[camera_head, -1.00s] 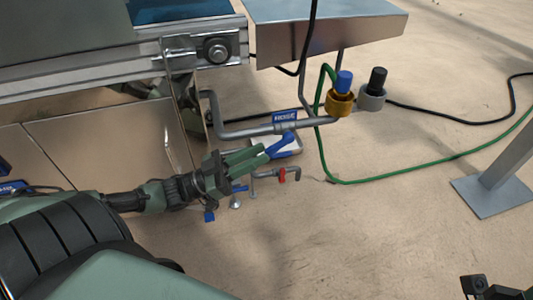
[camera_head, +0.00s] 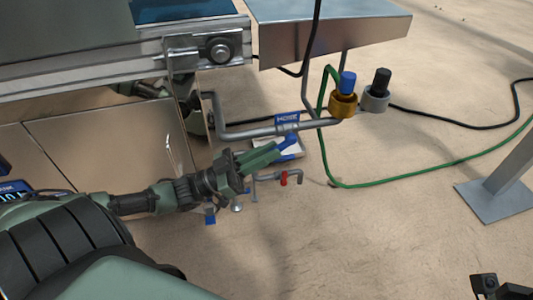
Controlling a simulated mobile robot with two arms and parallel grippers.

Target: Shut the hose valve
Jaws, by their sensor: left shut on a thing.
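The hose valve sits on a grey pipe (camera_head: 245,132) below the table, by a blue sign (camera_head: 288,118) reading HOSE. Its blue lever (camera_head: 289,142) slants down and left from the pipe. My left gripper (camera_head: 276,150), with green fingers, reaches in from the left and is shut on the lower end of the lever. The fingers hide that end. My right gripper's jaws are not in view; only a dark part that looks like my right arm shows at the bottom right corner.
A smaller pipe with a red handle (camera_head: 284,178) is just below the left gripper. A brass fitting with a blue cap (camera_head: 347,82) and a grey one with a black cap (camera_head: 381,82) stand to the right. A green hose (camera_head: 390,181) loops over the floor.

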